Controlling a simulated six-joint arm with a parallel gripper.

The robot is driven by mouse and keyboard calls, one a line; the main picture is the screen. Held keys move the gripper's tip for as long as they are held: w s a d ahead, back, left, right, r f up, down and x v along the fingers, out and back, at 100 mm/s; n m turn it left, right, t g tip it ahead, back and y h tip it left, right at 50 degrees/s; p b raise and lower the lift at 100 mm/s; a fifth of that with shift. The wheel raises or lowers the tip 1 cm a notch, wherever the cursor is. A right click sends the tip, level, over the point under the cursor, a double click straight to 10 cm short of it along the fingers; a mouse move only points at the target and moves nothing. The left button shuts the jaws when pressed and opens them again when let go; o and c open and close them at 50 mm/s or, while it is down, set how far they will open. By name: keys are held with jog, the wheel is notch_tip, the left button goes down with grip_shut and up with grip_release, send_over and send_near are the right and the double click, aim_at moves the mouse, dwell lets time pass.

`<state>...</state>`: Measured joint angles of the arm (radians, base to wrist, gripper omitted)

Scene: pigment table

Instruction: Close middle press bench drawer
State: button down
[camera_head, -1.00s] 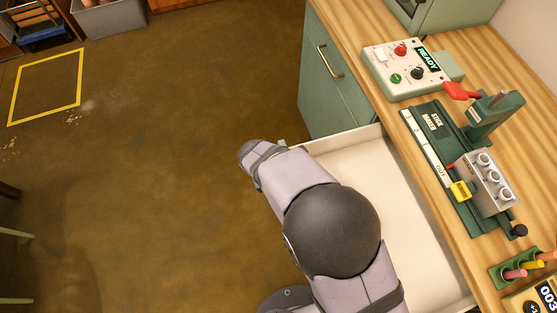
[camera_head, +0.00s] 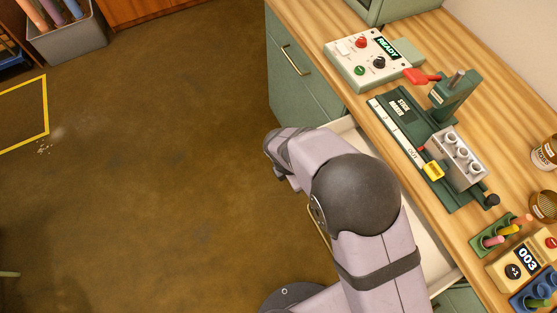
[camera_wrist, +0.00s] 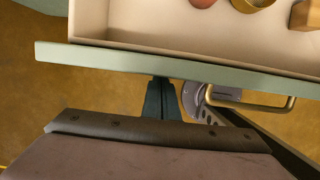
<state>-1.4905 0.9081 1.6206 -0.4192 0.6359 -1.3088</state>
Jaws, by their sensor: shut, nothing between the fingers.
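The open drawer shows its pale inside (camera_head: 426,228) under the bench edge in the head view, partly hidden by my arm. In the wrist view its green front edge (camera_wrist: 190,63) runs across the picture, with the pale inside beyond it. Its brass handle (camera_wrist: 262,105) sticks out to the right of my gripper. My gripper (camera_wrist: 161,82) is shut and empty, with its tips at the outer face of the drawer front, left of the handle; they appear to touch it. In the head view my arm hides the gripper.
The wooden bench top (camera_head: 470,85) carries a control box (camera_head: 372,58), a green stick maker (camera_head: 415,130) and a pigment stick holder (camera_head: 497,235). A closed green cabinet door (camera_head: 297,75) stands beyond the drawer.

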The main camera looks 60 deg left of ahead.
jog(key=w, duration=2)
jog(key=shift+w, duration=0.95)
jog(key=shift+w+r, duration=0.1)
jog(key=shift+r, duration=0.05)
jog(key=shift+s+p, duration=0.45)
jog(key=shift+s, duration=0.05)
jog(key=s, duration=0.4)
jog(key=shift+a+r+p, duration=0.1)
jog(key=shift+r+p, duration=0.1)
jog(key=shift+p, duration=0.15)
jog(key=b+v, duration=0.2)
jog(key=v, duration=0.7)
jog(key=shift+r, duration=0.15)
